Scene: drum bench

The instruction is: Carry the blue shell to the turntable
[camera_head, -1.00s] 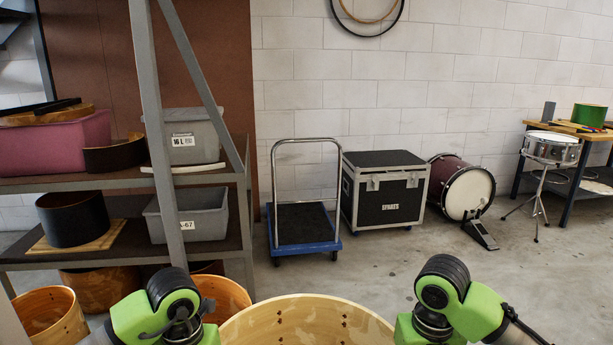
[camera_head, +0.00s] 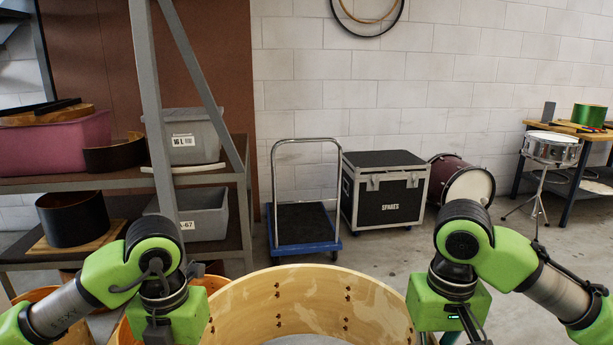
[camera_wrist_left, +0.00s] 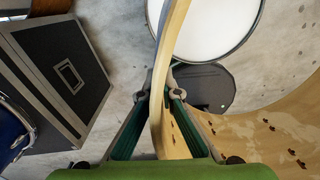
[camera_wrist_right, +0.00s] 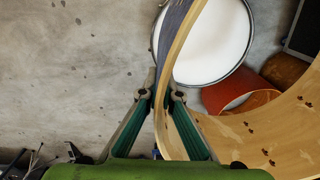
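A large wooden drum shell (camera_head: 310,285) with a pale natural-wood inside and rows of dark lug holes is in front of me in the head view. A slate-blue strip of its outer face (camera_wrist_right: 176,18) shows in the right wrist view. My left gripper (camera_wrist_left: 161,96) and my right gripper (camera_wrist_right: 161,95) straddle its wall on opposite sides, fingertips close against the wood, and it hangs between them. A white disc with a dark rim shows past the wall in the left wrist view (camera_wrist_left: 205,22) and right wrist view (camera_wrist_right: 212,42). I cannot tell if it is the turntable.
A grey shelf rack (camera_head: 120,183) with tubs and shells stands at the left, with wooden shells on the floor below. A blue trolley (camera_head: 303,246), a black case (camera_head: 385,190) and a maroon bass drum (camera_head: 455,180) line the wall. A snare drum (camera_head: 551,148) stands at the right.

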